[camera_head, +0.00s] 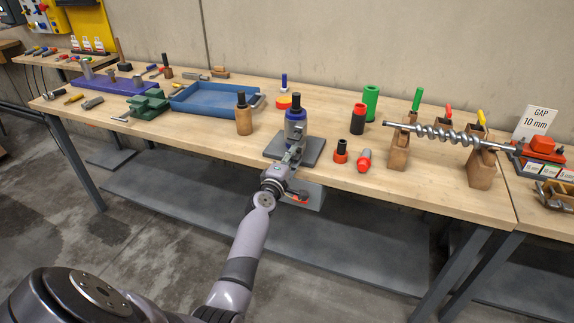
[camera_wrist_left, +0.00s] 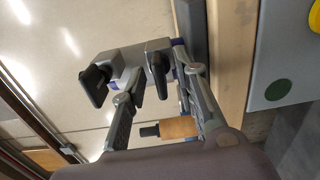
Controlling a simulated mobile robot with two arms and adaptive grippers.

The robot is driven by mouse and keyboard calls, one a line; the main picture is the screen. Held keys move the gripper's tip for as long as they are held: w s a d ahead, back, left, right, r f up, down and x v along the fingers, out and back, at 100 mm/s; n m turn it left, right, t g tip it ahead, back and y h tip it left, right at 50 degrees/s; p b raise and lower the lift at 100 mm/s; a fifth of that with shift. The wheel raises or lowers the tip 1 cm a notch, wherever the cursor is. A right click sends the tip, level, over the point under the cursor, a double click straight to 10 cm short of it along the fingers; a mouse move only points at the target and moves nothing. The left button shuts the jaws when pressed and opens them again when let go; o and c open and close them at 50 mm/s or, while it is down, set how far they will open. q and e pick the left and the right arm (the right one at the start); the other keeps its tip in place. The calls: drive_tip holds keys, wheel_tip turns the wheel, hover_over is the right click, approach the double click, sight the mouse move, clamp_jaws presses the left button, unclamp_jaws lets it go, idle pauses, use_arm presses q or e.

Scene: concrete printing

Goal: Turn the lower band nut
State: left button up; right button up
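A grey and blue upright cylinder with a dark top (camera_head: 296,118) stands on a grey base plate (camera_head: 312,152) near the table's front edge. My left gripper (camera_head: 296,155) is at its front, low down over the plate. In the left wrist view, the fingers of my left gripper (camera_wrist_left: 158,86) are apart around a small black part (camera_wrist_left: 157,72). A grey block (camera_wrist_left: 132,62) and another black part (camera_wrist_left: 94,86) are just beyond the fingers. I cannot tell which part is the lower band nut, or whether a finger touches it. My right gripper is out of view.
A wooden cylinder with a black top (camera_head: 244,118) stands left of the fixture; a blue tray (camera_head: 205,104) lies further left. Red and black pieces (camera_head: 341,152) stand to the right, then an auger (camera_head: 440,133) on wooden stands. Some table front is clear.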

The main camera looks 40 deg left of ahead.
use_arm(q)
drive_tip(key=v, duration=1.1)
drive_tip(key=shift+s, duration=0.3)
drive_tip(key=shift+f, duration=0.15)
